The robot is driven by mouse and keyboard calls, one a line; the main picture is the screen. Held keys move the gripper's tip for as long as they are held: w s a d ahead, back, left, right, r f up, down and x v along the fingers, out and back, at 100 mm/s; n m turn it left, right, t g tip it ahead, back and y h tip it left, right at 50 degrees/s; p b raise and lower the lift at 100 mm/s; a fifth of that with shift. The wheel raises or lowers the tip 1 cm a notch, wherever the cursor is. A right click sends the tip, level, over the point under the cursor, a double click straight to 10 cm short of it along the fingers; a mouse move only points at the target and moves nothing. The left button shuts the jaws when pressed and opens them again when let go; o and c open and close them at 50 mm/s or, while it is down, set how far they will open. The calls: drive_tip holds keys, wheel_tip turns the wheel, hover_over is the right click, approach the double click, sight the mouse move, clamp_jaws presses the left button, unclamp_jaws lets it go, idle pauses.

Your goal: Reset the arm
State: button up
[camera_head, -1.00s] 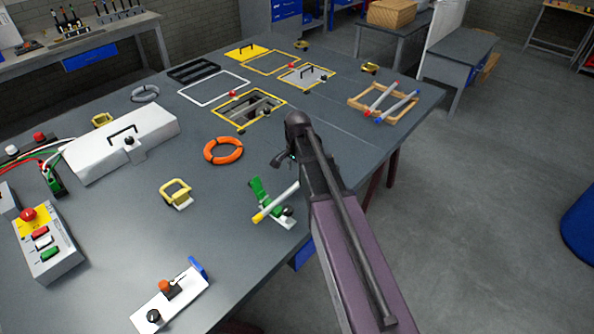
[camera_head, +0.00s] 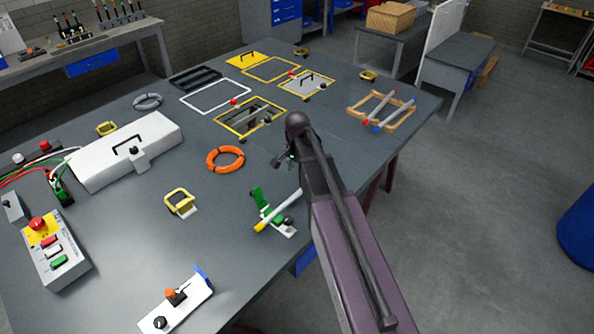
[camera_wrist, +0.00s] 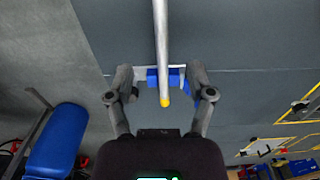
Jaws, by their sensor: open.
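My arm (camera_head: 345,230) reaches from the lower right over the right edge of the grey table (camera_head: 130,245). My gripper shows partly in the head view (camera_head: 284,159), mostly hidden by the arm. In the wrist view my gripper (camera_wrist: 160,95) is open, with its fingers apart. A grey rod with a yellow end (camera_wrist: 161,60) lies in the gap between them in that view, at a blue holder (camera_wrist: 152,78) on a white base. I see no finger touching the rod; the depth between them is unclear.
A green holder (camera_head: 260,198) with a yellow-tipped white rod (camera_head: 285,208) stands near the arm. An orange ring (camera_head: 225,158), a yellow handle (camera_head: 180,202), a white box (camera_head: 125,150) and a button box (camera_head: 55,250) are on the table. Open floor (camera_head: 490,200) lies to the right.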

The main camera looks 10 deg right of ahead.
idle(0.8)
drive_tip(key=s+n, duration=1.1)
drive_tip(key=s, duration=0.5)
drive_tip(key=shift+a, duration=0.35)
drive_tip(key=shift+c, duration=0.8)
